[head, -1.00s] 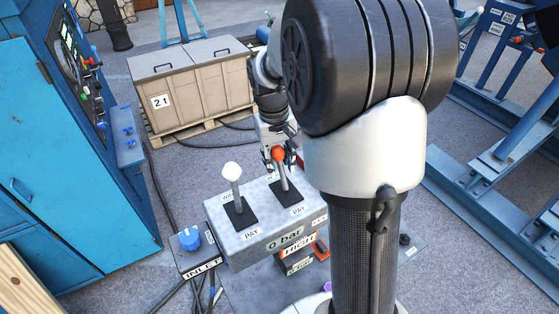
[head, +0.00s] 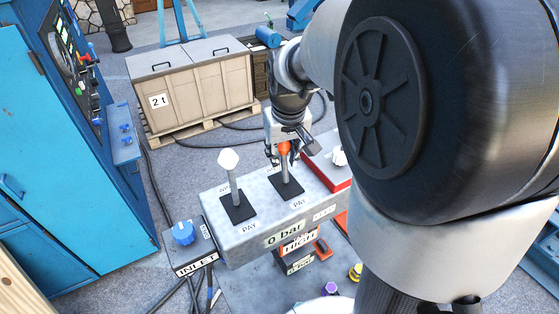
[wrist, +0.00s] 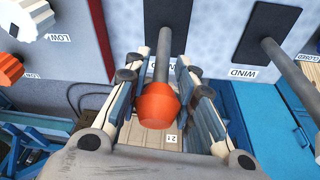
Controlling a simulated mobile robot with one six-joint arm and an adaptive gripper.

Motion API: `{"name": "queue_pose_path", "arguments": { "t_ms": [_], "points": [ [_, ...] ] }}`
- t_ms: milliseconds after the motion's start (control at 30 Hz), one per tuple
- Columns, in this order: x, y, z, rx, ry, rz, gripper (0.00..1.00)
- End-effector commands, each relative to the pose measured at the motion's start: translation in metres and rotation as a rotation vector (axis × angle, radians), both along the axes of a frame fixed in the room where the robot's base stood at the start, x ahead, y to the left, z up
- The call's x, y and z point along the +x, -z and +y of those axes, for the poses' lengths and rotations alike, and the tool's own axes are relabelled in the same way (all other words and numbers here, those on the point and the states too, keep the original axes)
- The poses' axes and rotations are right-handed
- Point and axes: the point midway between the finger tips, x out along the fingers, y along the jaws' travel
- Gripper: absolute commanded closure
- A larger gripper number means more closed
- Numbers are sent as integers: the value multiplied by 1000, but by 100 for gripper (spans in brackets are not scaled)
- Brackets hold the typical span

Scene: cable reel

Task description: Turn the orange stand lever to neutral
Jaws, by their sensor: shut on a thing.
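The orange-knobbed lever (head: 284,149) stands on the right black plate (head: 287,186) of the grey control box (head: 232,247). It looks nearly upright in the head view, with its lower shaft visible. My gripper (head: 281,153) comes down from behind and is shut around the knob. In the wrist view the orange knob (wrist: 159,106) sits between the two fingers (wrist: 161,88), and its grey shaft runs up to the black slot plate. A "PAY" label lies at the front of the plate. The exact neutral mark is not readable.
A white-knobbed lever (head: 229,161) stands close on the left of the same box. A red-edged box with a white knob (head: 338,156) is on the right. A blue inlet knob (head: 184,233) sits left, beside a blue cabinet (head: 55,160). A beige crate (head: 195,95) stands behind.

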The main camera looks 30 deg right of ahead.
Motion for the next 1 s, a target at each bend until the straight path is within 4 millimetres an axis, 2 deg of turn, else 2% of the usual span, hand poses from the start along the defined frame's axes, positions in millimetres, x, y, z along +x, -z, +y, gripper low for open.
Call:
{"name": "queue_pose_path", "arguments": {
  "t_ms": [267,900,933,1000],
  "points": [
    [-14,-2,0,-1,2,-71,100],
    [-18,0,0,-1,-1,-61,100],
    [-18,0,0,-1,0,-60,75],
    [-18,0,0,-1,-1,-61,71]
  ]
}}
